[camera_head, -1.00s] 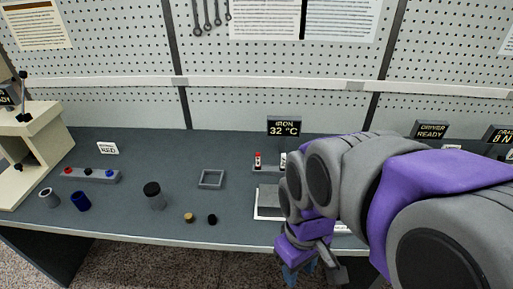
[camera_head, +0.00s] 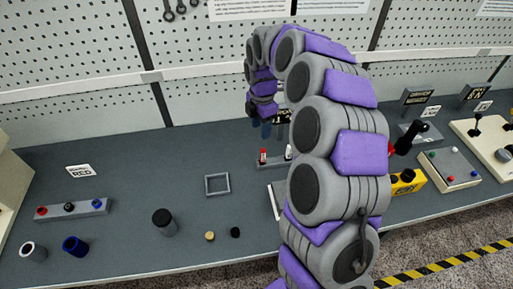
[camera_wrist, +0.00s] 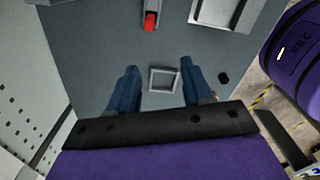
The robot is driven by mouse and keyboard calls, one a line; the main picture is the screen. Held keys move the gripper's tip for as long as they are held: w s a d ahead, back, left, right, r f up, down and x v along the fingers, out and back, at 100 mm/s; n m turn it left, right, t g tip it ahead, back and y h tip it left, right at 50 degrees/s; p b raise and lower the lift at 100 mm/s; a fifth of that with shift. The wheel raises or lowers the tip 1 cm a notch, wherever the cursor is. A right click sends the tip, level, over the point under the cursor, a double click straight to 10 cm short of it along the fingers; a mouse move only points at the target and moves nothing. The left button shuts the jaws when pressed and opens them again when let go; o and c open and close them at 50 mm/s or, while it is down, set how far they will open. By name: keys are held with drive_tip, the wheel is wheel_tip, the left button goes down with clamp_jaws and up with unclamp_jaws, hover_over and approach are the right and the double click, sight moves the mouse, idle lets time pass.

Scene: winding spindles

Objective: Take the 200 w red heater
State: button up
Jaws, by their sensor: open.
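The red heater (camera_head: 263,156) is a small upright cylinder with red and white parts, in a grey holder (camera_head: 268,164) on the bench. In the wrist view the red heater (camera_wrist: 150,21) shows at the top edge, beyond my fingertips. A paler cylinder (camera_head: 289,151) stands beside it. The wattage marking is too small to read. My gripper (camera_head: 265,128) is raised above and behind the holder in the head view. In the wrist view my gripper (camera_wrist: 160,82) has its two blue fingers apart, with nothing held between them.
A grey square frame (camera_head: 217,176) lies left of the holder. A dark-capped cylinder (camera_head: 164,222), a brass piece (camera_head: 210,236) and a black piece (camera_head: 235,232) stand nearer the front. A yellow box (camera_head: 408,182) is at right. The pegboard wall stands behind the bench.

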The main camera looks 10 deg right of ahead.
drive_tip(key=w, duration=0.1)
drive_tip(key=b, duration=0.1)
approach(262, 155)
drive_tip(key=shift+n, duration=0.3)
drive_tip(key=f, duration=0.2)
drive_tip(key=f+b, duration=0.1)
drive_tip(key=a+f, duration=0.1)
drive_tip(key=f, duration=0.1)
drive_tip(key=shift+w+f+b, duration=0.2)
drive_tip(key=shift+f+b, duration=0.1)
drive_tip(key=shift+b, duration=0.1)
drive_tip(key=d+f+b, duration=0.1)
drive_tip(key=d+f, duration=0.1)
drive_tip(key=f, duration=0.1)
drive_tip(key=shift+w+d, duration=0.15)
drive_tip(key=shift+d, duration=0.15)
drive_tip(key=f, duration=0.1)
drive_tip(key=a+f+b, duration=0.1)
drive_tip(key=shift+w+f, duration=0.1)
drive_tip(key=shift+f, duration=0.25)
drive_tip(key=shift+a+r, duration=0.1)
drive_tip(key=shift+a, duration=0.35)
drive_tip(key=shift+d, duration=0.8)
drive_tip(key=c, duration=0.7)
drive_tip(key=shift+c, duration=0.7)
drive_tip(key=shift+a, duration=0.5)
clamp_jaws()
